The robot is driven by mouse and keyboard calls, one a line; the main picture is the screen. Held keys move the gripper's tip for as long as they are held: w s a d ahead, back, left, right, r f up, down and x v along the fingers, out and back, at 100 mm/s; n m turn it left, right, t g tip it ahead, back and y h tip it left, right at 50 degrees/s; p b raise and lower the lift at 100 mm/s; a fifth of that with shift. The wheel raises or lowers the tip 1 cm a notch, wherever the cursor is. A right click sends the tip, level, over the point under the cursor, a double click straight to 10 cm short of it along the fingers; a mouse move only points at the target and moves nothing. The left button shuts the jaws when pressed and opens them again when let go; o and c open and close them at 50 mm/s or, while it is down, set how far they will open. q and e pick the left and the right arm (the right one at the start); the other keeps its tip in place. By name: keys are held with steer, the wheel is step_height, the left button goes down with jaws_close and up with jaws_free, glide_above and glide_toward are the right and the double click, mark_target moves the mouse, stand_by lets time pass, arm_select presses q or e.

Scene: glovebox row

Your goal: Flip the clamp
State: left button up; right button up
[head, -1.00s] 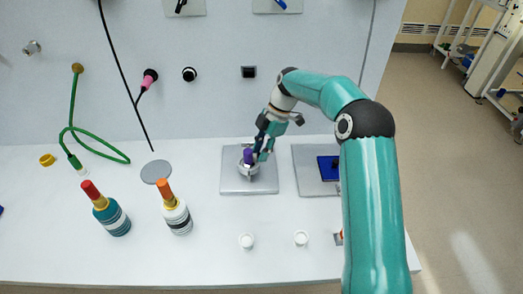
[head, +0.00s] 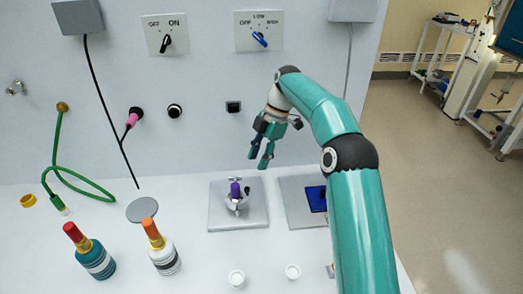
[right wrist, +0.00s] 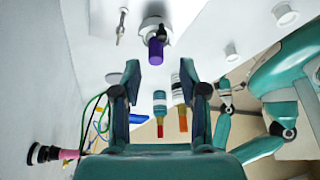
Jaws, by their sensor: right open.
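The clamp (head: 235,191) has a purple handle and stands on a grey square plate (head: 222,220). Its handle points upward in the head view. In the right wrist view the purple handle (right wrist: 155,50) shows near the top, beyond my fingertips. My right gripper (head: 259,163) is open and empty, above and slightly right of the clamp, apart from it. Its two dark fingers (right wrist: 158,68) stand wide apart in the right wrist view. My left arm (right wrist: 280,85) shows small at the right of that view; its finger state is too small to tell.
Two bottles with red (head: 89,250) and orange (head: 161,247) tops stand left of the clamp. Two small white caps (head: 236,279) (head: 293,271) are in front. A blue block (head: 315,198) sits on another plate at right. A green hose (head: 60,165) hangs left.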

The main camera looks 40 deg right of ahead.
steer(key=shift+v, duration=1.15)
